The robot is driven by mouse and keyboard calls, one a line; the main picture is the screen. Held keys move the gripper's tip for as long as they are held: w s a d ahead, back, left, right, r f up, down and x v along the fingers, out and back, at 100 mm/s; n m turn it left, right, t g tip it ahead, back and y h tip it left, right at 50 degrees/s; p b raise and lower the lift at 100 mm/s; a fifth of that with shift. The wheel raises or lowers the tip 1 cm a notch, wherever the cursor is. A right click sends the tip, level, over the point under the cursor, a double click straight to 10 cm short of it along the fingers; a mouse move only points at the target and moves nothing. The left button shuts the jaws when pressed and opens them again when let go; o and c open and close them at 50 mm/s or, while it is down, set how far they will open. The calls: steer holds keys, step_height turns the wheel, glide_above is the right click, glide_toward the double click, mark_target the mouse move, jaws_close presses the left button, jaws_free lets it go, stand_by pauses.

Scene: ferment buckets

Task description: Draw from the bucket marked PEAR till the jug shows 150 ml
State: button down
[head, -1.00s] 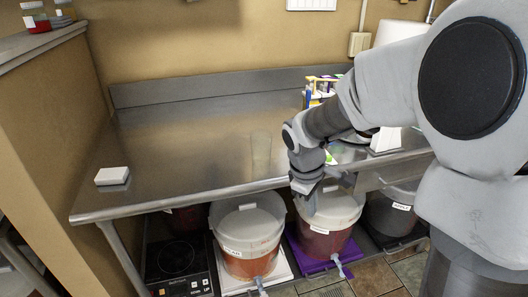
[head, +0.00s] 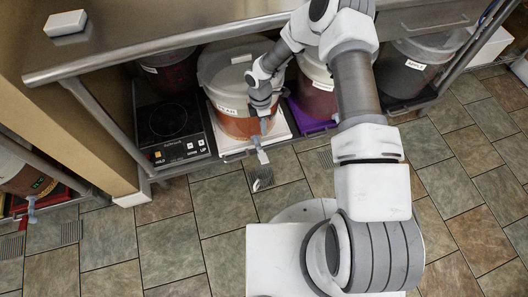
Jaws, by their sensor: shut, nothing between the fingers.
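The bucket (head: 237,80) that seems marked PEAR stands on a white board under the steel counter. It holds orange-brown liquid, and its label (head: 227,111) is partly readable. A pale tap (head: 258,145) sticks out low at its front. My gripper (head: 263,112) is shut and empty, pointing down at the bucket's front right, just above the tap. I cannot tell whether it touches either. I cannot make out the jug for sure. A small grey striped shape (head: 262,178) on the floor below the tap may be a grate or a vessel.
A bucket (head: 316,68) on a purple board stands to the right, partly behind my arm. A dark bucket (head: 415,64) is further right. Tiled floor (head: 210,215) in front is mostly clear.

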mark_target(265, 161)
steer(key=shift+a+f, duration=0.25)
steer(key=shift+f, duration=0.85)
steer(key=f+b, duration=0.1)
steer(key=f, duration=0.3)
steer(key=s+f+b, duration=0.1)
steer(key=f+b, duration=0.1)
steer(key=f, duration=0.3)
steer(key=s+f+b, duration=0.1)
steer(key=f, duration=0.3)
steer(key=shift+s+d+f+b, duration=0.2)
steer(key=shift+d+f+b, duration=0.15)
steer(key=shift+s, duration=0.1)
steer(key=shift+s+f+t+p, duration=0.15)
steer(key=shift+t+p, duration=0.2)
steer(key=shift+t, duration=0.05)
steer(key=shift+s+d+f+y+b, duration=0.1)
steer(key=shift+s+f+y+b, duration=0.1)
steer(key=shift+f+b, duration=0.3)
steer(key=shift+s+d+f+y+b, duration=0.15)
steer(key=shift+f+b, duration=0.15)
steer(key=shift+b, duration=0.25)
steer(key=shift+a+r+p, duration=0.1)
steer(key=shift+r+p, duration=0.15)
steer(key=shift+p, duration=0.05)
stand_by(3.4)
